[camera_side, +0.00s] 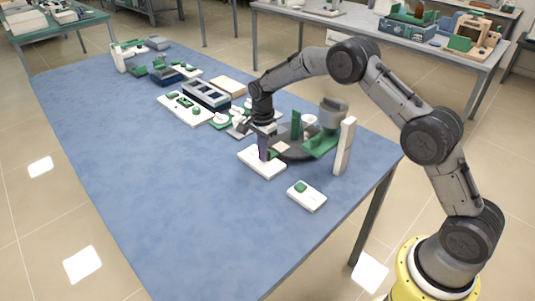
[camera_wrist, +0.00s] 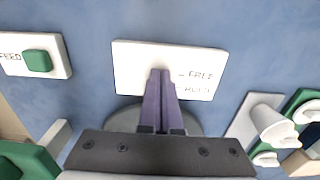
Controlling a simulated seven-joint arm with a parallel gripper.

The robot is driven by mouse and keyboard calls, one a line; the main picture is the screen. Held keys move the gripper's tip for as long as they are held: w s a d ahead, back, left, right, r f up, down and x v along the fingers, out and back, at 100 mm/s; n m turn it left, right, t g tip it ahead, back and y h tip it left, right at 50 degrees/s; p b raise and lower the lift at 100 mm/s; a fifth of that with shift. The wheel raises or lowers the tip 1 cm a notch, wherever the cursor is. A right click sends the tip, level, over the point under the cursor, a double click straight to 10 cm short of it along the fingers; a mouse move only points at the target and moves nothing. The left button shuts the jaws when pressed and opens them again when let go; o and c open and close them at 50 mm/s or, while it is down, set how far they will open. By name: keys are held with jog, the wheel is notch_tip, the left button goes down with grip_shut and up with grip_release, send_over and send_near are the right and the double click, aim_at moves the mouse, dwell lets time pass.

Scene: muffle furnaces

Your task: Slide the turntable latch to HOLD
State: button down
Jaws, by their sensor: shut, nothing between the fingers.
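The white latch plate (camera_side: 258,166) lies on the blue table beside the dark turntable (camera_side: 292,152). In the wrist view the plate (camera_wrist: 140,68) carries the word FREE and, below it, a second word that is partly unclear. My gripper (camera_side: 264,158) points down over the plate with its purple fingers shut. In the wrist view the fingers (camera_wrist: 160,74) cover the middle of the plate. A bit of green shows beside the fingers in the side view. The latch knob is otherwise hidden, so its position and any contact with it cannot be told.
A white box with a green button (camera_side: 300,187) stands in front; in the wrist view the FEED box (camera_wrist: 38,60) is at the left. A white post (camera_side: 344,146) and a green bracket (camera_side: 320,145) stand right of the turntable. The table's left front is clear.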

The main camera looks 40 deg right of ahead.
jog(key=shift+d, duration=0.25)
jog(key=shift+a, duration=0.45)
notch_tip(320, 180, up, 7)
dwell(0.6)
